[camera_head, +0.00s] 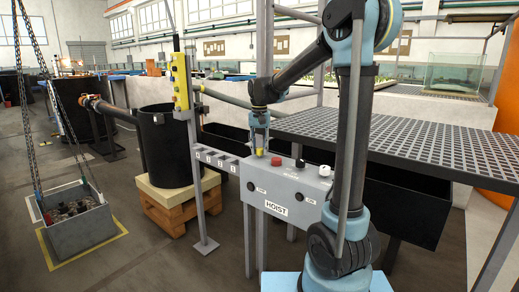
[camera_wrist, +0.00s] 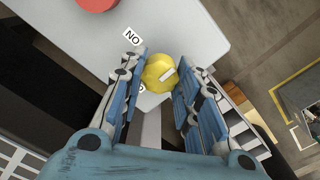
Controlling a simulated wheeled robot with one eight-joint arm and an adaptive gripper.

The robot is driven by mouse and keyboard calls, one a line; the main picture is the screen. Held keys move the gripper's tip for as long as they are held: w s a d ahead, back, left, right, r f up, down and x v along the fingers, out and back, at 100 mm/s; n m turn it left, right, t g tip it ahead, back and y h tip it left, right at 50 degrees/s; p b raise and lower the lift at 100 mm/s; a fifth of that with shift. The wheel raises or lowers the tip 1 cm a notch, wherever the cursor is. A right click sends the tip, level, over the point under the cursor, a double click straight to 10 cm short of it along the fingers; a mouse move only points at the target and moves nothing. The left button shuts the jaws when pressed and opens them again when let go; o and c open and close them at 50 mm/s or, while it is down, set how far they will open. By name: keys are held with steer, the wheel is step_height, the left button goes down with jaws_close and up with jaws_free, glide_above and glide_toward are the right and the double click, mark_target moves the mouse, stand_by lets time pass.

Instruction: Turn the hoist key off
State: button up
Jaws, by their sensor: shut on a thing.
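The grey hoist box (camera_head: 292,190) stands on legs in the middle of the head view, with a HOIST label on its front. In the wrist view the hoist key is a round yellow knob (camera_wrist: 153,82) with a pale bar on its face. My gripper (camera_head: 259,150) reaches down onto the box top; in the wrist view its blue fingers (camera_wrist: 158,85) are shut on the knob, one on each side. An ON label (camera_wrist: 132,37) lies beside the key. Another label by the left finger is mostly hidden.
A red button (camera_head: 300,163) and a pale knob (camera_head: 324,170) are on the same box top. A yellow pendant (camera_head: 180,82) hangs on a post to the left. A crate (camera_head: 78,231) with chains stands far left. A grated platform (camera_head: 420,135) lies behind right.

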mark_target(260, 148)
steer(key=shift+w+r, duration=0.15)
steer(key=shift+w, duration=0.1)
steer(key=o, duration=1.1)
steer(key=r, duration=1.1)
steer(key=shift+s+r, duration=0.2)
steer(key=shift+r, duration=0.15)
